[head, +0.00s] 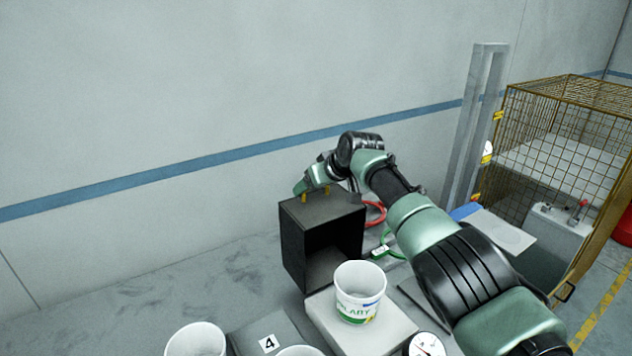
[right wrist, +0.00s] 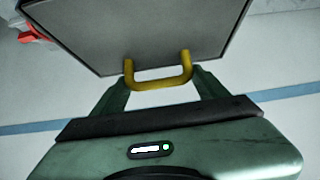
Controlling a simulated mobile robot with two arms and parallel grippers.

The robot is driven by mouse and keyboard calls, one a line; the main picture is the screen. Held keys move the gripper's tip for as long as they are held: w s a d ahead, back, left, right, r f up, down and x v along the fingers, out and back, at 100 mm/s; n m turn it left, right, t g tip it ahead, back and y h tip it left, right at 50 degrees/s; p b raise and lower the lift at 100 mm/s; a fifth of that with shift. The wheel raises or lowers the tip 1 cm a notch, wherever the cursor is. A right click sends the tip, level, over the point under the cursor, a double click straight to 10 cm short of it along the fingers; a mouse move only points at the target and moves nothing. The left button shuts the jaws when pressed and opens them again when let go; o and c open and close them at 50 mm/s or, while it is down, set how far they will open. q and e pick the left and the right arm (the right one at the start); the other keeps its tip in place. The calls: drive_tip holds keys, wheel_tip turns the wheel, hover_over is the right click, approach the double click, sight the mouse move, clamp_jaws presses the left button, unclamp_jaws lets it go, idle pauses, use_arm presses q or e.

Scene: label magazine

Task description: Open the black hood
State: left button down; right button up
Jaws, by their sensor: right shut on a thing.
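The black hood (head: 292,245) is a dark box with its front side open toward me in the head view. Its inside is dark and looks empty. A yellow handle (right wrist: 160,86) is fixed to the hood's grey top panel (right wrist: 140,35) in the right wrist view. Two yellow bits of it show on top of the hood in the head view. My right gripper (head: 315,191) is at the top of the hood, shut on the yellow handle, with a finger at either end of it. My left gripper is not in view.
A white tub (head: 358,292) with a green label stands on a pale block (head: 322,322) before the hood. More white tubs, a "4" plate (head: 268,344) and a dial (head: 426,346) are near. A red ring (head: 376,214) lies right of the hood. A wire cage (head: 570,120) stands at right.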

drive_tip(key=shift+s+d+f, duration=0.1)
drive_tip(key=shift+s+f, duration=0.05)
drive_tip(key=shift+f, duration=0.4)
drive_tip(key=o, duration=2.1)
drive_tip(key=shift+r, duration=0.25)
drive_tip(key=shift+r, duration=0.2)
drive_tip(key=shift+s+d+r, duration=0.1)
drive_tip(key=shift+r, duration=0.05)
drive_tip(key=b+v, duration=0.3)
drive_tip(key=v, duration=0.2)
drive_tip(key=shift+s+d+r, duration=0.1)
drive_tip(key=shift+s+d, duration=0.1)
drive_tip(key=shift+s, duration=0.05)
drive_tip(key=shift+s+d+r, duration=0.25)
drive_tip(key=shift+s+r, duration=0.15)
drive_tip(key=shift+r, duration=0.15)
drive_tip(key=shift+f, duration=0.1)
